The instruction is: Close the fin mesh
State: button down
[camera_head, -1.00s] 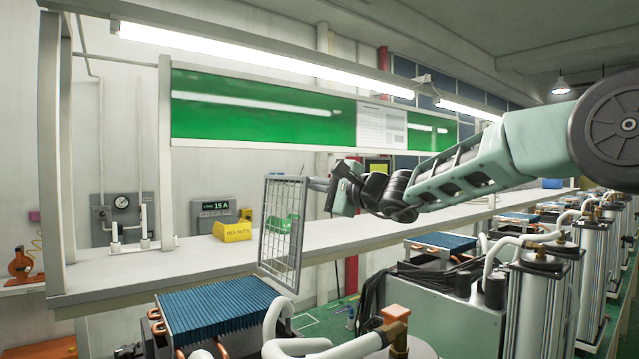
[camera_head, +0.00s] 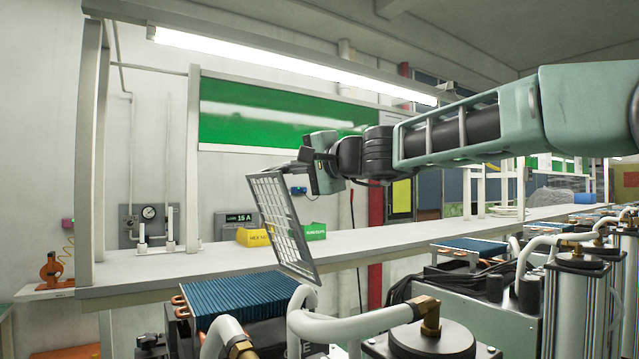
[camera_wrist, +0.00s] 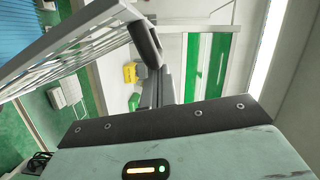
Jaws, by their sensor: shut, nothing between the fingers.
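The fin mesh (camera_head: 283,228) is a grey framed wire grid, raised and tilted at the right side of the blue finned block (camera_head: 232,300). Its upper edge leans left over the block in the head view, and its lower end is near the block's right edge. My gripper (camera_head: 288,168) is shut and empty at the mesh's upper edge, on its right side. In the wrist view the mesh (camera_wrist: 62,48) fills the upper left, and the shut fingers (camera_wrist: 152,88) are beside its frame. Whether they touch it I cannot tell.
A white hose (camera_head: 350,325) and black-topped cylinder (camera_head: 432,343) stand right of the block. A long bench (camera_head: 160,275) behind holds a yellow bin (camera_head: 255,237) and a green bin (camera_head: 316,232). More finned units (camera_head: 470,250) stand at the right.

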jog(key=s+a+f+n+h+p, duration=0.1)
jog(key=s+a+f+n+p, duration=0.15)
jog(key=s+a, duration=0.2)
jog(key=s+a+f+n+h+p, duration=0.1)
jog(key=s+a+f+n, duration=0.15)
jog(key=a, duration=0.35)
jog(key=n+h+p, duration=0.2)
jog(key=n+p, duration=0.2)
jog(key=n, duration=0.1)
send_over(191, 303)
jog(key=f, duration=0.9)
jog(key=shift+w+d+f, duration=0.2)
jog(key=shift+w+f, duration=0.15)
jog(key=shift+f, duration=0.05)
jog(key=shift+s+a+f+t+b, duration=0.1)
jog(key=shift+a+f+t+b, duration=0.1)
jog(key=shift+f, duration=0.35)
jog(key=shift+s+a+f+t+b, duration=0.1)
jog(key=shift+f+b, duration=0.05)
jog(key=shift+f, duration=0.5)
jog(key=shift+s, duration=0.1)
